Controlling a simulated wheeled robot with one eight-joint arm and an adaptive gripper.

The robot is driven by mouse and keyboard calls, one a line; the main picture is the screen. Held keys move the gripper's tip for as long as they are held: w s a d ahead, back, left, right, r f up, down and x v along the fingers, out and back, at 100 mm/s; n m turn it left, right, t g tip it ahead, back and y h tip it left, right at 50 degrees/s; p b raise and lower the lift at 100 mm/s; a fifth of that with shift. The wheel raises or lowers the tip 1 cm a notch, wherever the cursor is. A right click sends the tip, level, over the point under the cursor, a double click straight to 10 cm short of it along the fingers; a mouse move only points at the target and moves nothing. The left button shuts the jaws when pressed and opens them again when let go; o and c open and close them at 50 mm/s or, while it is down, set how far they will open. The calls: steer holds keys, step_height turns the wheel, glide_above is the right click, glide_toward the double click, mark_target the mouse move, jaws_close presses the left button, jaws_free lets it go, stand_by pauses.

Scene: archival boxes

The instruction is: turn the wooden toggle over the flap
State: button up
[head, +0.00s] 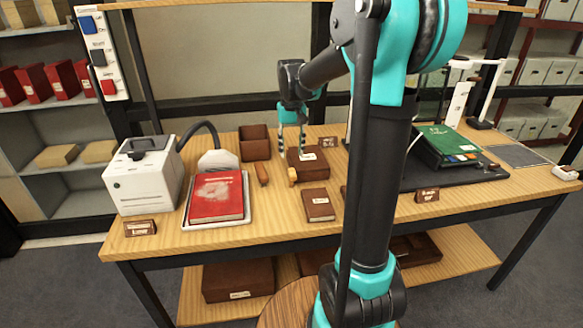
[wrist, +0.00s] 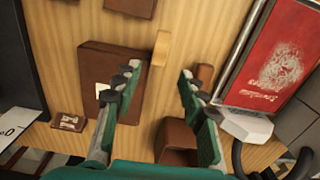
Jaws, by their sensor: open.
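A brown archival box (head: 310,168) with a white label lies on the table; it also shows in the wrist view (wrist: 112,62). A short pale wooden toggle (head: 292,175) is at the box's near left corner. In the wrist view the toggle (wrist: 160,48) lies along the box's edge, beside the top face rather than across it. My gripper (head: 292,148) is above the box's left side, pointing down. In the wrist view its fingers (wrist: 158,75) are spread and empty, one over the box and one over bare table. The flap's seam cannot be made out.
An open brown box (head: 255,142) stands behind left, and a brown wooden-handled tool (head: 262,173) lies left of the toggle. A red book (head: 216,196) on a white tray is farther left. A small brown book (head: 318,204) lies in front.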

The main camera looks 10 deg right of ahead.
mark_target(292, 170)
step_height(292, 170, down, 8)
steer(key=shift+r, duration=0.2)
jaws_close()
stand_by(0.4)
